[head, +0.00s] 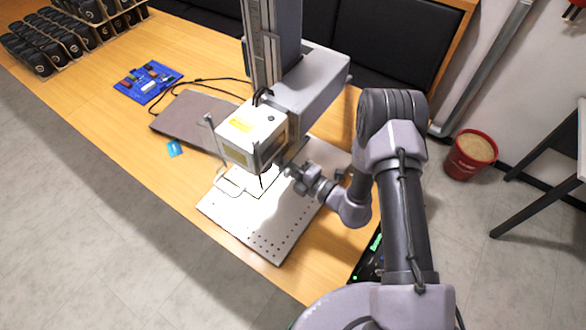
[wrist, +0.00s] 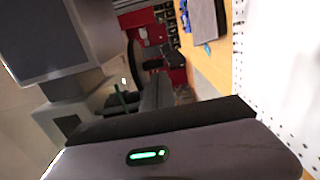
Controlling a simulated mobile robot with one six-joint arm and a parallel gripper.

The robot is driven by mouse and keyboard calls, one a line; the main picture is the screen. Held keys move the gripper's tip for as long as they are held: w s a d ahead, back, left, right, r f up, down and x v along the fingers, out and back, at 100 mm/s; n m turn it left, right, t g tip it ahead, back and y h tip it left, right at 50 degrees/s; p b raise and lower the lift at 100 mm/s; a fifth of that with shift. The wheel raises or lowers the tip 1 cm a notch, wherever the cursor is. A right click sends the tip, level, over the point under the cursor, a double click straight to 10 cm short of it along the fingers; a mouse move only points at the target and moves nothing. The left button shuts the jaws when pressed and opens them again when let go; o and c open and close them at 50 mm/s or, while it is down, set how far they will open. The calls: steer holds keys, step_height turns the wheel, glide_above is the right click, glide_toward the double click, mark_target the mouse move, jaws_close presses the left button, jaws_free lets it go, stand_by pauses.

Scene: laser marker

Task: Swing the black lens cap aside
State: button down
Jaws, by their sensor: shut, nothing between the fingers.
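The laser marker's white head (head: 252,135) hangs over the perforated metal plate (head: 270,235). A dark part (head: 268,160) shows at the head's lower right edge; I cannot tell whether it is the black lens cap. My gripper (head: 286,171) is beside the head's lower right, above the plate, shut and empty. Whether it touches the head or the cap cannot be told. In the wrist view my gripper's body with a green light fills the bottom, and a grey boxy part (wrist: 45,40) is at upper left. The lens is hidden.
The marker's column (head: 272,40) and grey housing (head: 312,80) stand behind the head. A grey-brown laptop-like slab (head: 190,118), a blue board (head: 148,82) and a small blue card (head: 174,148) lie left on the wooden table (head: 150,175). A red bucket (head: 470,155) stands right.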

steer(key=shift+w+a, duration=0.4)
steer(key=shift+a, duration=0.2)
